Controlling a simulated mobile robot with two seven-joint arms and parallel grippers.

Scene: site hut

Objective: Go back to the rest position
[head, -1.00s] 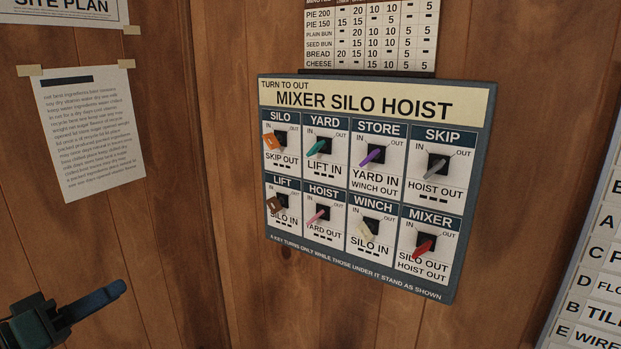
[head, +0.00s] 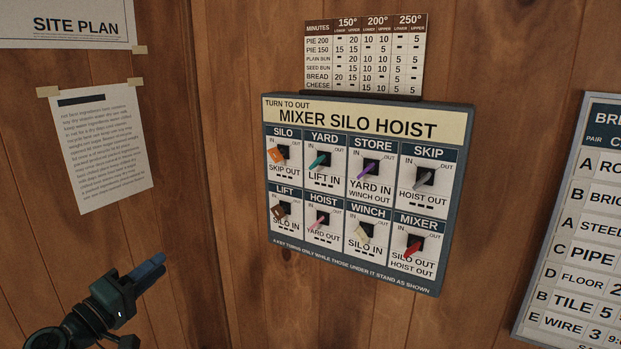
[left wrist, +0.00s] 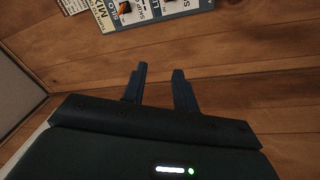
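My left gripper (head: 152,272) is in the lower left of the head view, in front of the left wall and apart from the key panel. In the left wrist view its two fingers (left wrist: 158,75) stand apart with nothing between them. The "Mixer Silo Hoist" panel (head: 360,118) is on the wood wall, with several coloured keys in two rows. Among them are an orange silo key (head: 277,155), a purple store key (head: 367,170) and a red mixer key (head: 413,248). Part of the panel (left wrist: 165,8) shows at the top of the left wrist view. My right gripper is not in view.
A minutes chart (head: 365,58) hangs above the panel. A taped text sheet (head: 97,150) and a site plan (head: 70,25) are on the left wall. A lettered board (head: 580,230) is at the right. The space before the panel is clear.

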